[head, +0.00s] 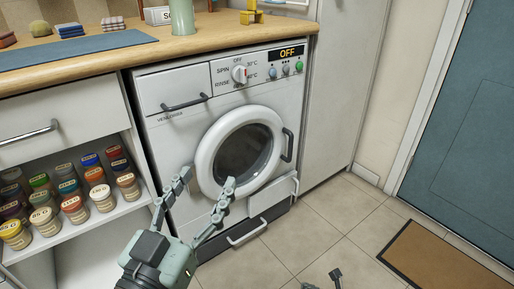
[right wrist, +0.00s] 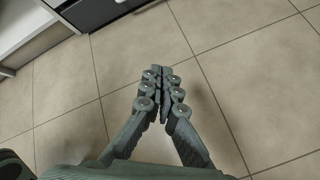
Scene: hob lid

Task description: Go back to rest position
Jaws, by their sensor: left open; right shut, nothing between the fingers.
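My left gripper (head: 206,178) is open in the head view, in front of the washing machine's round door. Its two fingers stand apart with nothing visible between them. My right gripper (head: 323,279) shows only in part at the bottom edge of the head view, above the tiled floor. In the right wrist view the right gripper (right wrist: 160,70) has its fingertips together, with nothing held, over bare tiles. The white washing machine (head: 180,130) has its round door (head: 243,150) shut, and its display reads OFF.
A wooden counter (head: 230,38) runs above the machine, with a green container (head: 181,17) on it. An open shelf (head: 90,225) at left holds several jars. A brown doormat (head: 440,262) lies by the blue door (head: 465,125). The floor between is clear.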

